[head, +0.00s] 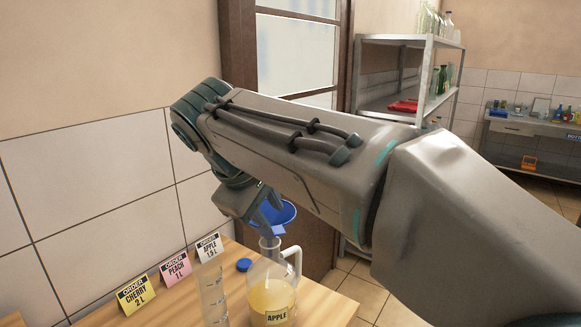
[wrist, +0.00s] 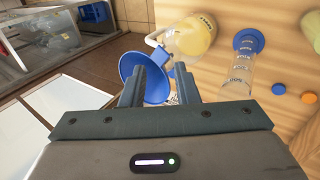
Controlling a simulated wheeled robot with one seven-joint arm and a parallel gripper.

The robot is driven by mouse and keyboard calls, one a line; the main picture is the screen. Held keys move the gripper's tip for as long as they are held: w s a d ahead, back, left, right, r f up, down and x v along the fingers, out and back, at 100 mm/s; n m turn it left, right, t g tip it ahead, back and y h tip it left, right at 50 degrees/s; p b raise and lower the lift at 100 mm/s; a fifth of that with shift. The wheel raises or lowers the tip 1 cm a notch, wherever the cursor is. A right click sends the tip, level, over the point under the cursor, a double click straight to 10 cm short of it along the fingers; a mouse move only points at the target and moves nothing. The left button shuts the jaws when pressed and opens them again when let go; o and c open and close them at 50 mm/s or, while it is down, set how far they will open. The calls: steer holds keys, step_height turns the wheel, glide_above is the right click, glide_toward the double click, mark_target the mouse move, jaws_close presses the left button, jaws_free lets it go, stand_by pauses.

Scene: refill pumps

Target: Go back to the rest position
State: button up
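My gripper (wrist: 166,72) points down above the table, its two fingers apart with a gap between them. In the head view it shows below the forearm (head: 248,203). A blue funnel-like dish (wrist: 138,72) is right beside the left finger, which partly hides it; I cannot tell whether they touch. The glass jug (head: 270,290), labelled APPLE, holds yellow liquid and stands on the table. It also shows beyond the fingertips (wrist: 192,36).
A clear graduated cylinder (head: 213,297) stands left of the jug. A blue cap (head: 244,265) lies behind it. Order cards for cherry (head: 136,294), peach (head: 176,268) and apple (head: 209,247) stand along the wall. A metal shelf (head: 391,108) stands beyond. The floor lies past the table's edge.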

steer(key=s+d+f+m+g+y, duration=0.1)
steer(key=s+d+f+m, duration=0.15)
steer(key=d+f, duration=0.4)
steer(key=s+d+f+m+g, duration=0.1)
steer(key=s+d+f+m, duration=0.2)
steer(key=d, duration=0.6)
steer(key=s+d+f+m+y, duration=0.1)
steer(key=s+d+f+m, duration=0.6)
steer(key=f, duration=0.4)
steer(key=shift+s+d+y, duration=0.3)
steer(key=shift+s+d, duration=0.2)
steer(key=shift+a, duration=0.15)
